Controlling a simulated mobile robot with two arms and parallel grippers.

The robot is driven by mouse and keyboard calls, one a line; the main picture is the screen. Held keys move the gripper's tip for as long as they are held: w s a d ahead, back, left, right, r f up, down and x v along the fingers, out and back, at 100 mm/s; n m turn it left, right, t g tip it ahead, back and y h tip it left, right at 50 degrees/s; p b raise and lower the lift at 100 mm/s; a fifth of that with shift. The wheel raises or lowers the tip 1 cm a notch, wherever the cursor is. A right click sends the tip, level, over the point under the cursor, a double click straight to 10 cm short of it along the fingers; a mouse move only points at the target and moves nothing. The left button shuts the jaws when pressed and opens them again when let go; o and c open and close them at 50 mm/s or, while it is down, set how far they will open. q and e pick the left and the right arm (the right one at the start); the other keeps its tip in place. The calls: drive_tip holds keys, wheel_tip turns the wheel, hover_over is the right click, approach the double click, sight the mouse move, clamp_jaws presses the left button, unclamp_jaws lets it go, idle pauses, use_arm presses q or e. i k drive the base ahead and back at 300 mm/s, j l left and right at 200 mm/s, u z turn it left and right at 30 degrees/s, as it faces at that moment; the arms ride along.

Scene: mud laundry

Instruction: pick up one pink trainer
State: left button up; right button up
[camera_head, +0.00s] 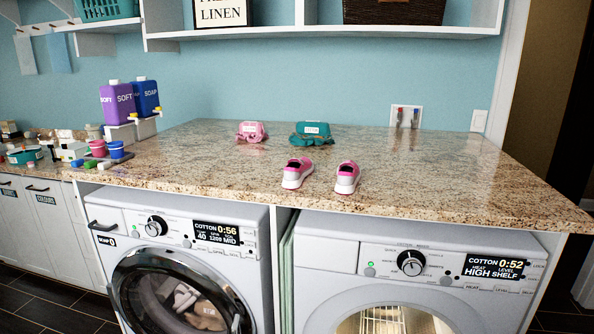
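Two pink trainers with white soles rest upright on the speckled stone countertop (430,165), near its front edge. The left trainer (297,172) and the right trainer (347,177) stand apart, side by side with a small gap between them. Both are fully visible and nothing touches them. Neither of my grippers nor my arms shows in the head view.
Behind the trainers lie a pink bundle (251,132) and a teal bundle (312,134). Purple (118,103) and blue (146,97) bottles and small items crowd the left. Two machines (185,265) stand below. A shelf (330,31) overhangs the back. The counter's right side is clear.

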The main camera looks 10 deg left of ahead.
sight(296, 170)
drive_tip(key=i+j+z, duration=0.1)
drive_tip(key=j, duration=0.4)
drive_tip(key=i+j+z, duration=0.1)
drive_tip(key=j, duration=0.45)
drive_tip(key=i+j+z, duration=0.1)
drive_tip(key=j, duration=0.45)
